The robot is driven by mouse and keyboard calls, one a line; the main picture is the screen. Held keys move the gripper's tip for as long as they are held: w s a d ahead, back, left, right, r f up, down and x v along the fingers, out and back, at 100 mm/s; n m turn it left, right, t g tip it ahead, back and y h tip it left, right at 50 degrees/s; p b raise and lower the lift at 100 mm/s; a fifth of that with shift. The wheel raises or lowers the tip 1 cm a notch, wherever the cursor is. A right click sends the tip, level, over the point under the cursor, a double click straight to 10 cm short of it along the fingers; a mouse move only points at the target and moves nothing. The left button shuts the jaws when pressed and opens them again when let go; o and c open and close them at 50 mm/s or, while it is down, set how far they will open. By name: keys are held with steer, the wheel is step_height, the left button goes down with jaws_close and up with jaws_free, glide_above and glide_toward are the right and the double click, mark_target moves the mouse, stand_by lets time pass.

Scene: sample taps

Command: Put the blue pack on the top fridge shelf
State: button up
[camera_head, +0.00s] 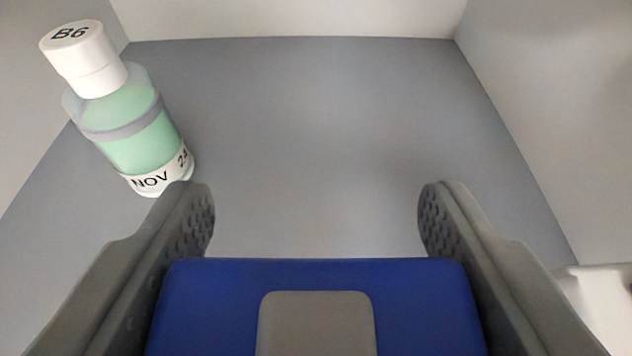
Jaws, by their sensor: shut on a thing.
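My gripper (316,210) is shut on the blue pack (420,305), with one finger against each side of it. The pack is at the bottom of the view, with a grey patch (316,325) in its middle; its near part is cut off by the frame. A grey shelf surface (300,130) with pale walls around it lies ahead of and below the fingertips. I cannot tell whether the pack touches this surface, or which shelf it is.
A bottle (140,145) of green liquid with a white cap marked B6 and a label reading NOV stands at the left, close to the left finger. The shelf's middle and right are clear. Side walls (560,100) bound the space, and a white edge (600,300) shows at lower right.

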steer(key=shift+w, duration=0.5)
steer(key=shift+f, duration=1.7)
steer(key=shift+f, duration=0.1)
steer(key=o, duration=1.2)
steer(key=shift+s+r, duration=0.3)
steer(key=shift+s, duration=0.2)
steer(key=v, duration=1.1)
